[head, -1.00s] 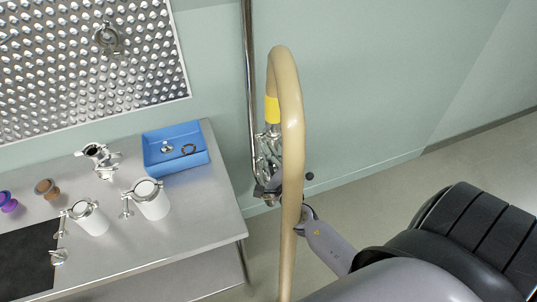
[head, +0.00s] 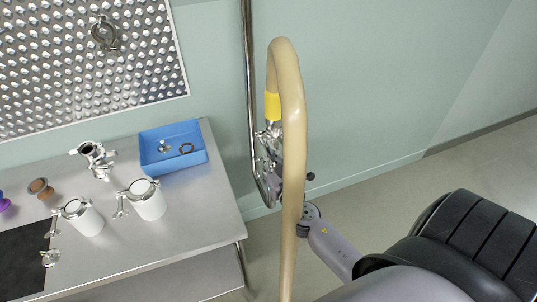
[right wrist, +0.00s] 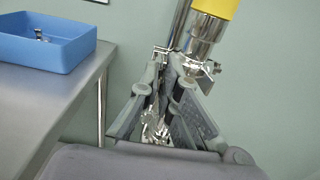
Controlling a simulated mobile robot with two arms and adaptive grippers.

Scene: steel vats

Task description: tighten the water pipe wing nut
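The water pipe is a tan hose (head: 291,120) with a yellow band (head: 272,106), joined to a steel fitting below the band. In the right wrist view the yellow band (right wrist: 217,8) ends in a steel clamp joint (right wrist: 197,55), with a shiny winged tab (right wrist: 208,76) on its right. My right gripper (head: 268,148) is partly hidden behind the hose. In the right wrist view my right gripper (right wrist: 168,66) has its fingertips close together just below the clamp, beside small steel parts. Whether they grip anything is unclear. My left gripper is not in view.
A steel pipe (head: 250,90) runs down the wall left of the hose. A steel table (head: 190,235) at left bears a blue tray (head: 180,167), white canisters (head: 86,222) and clamps.

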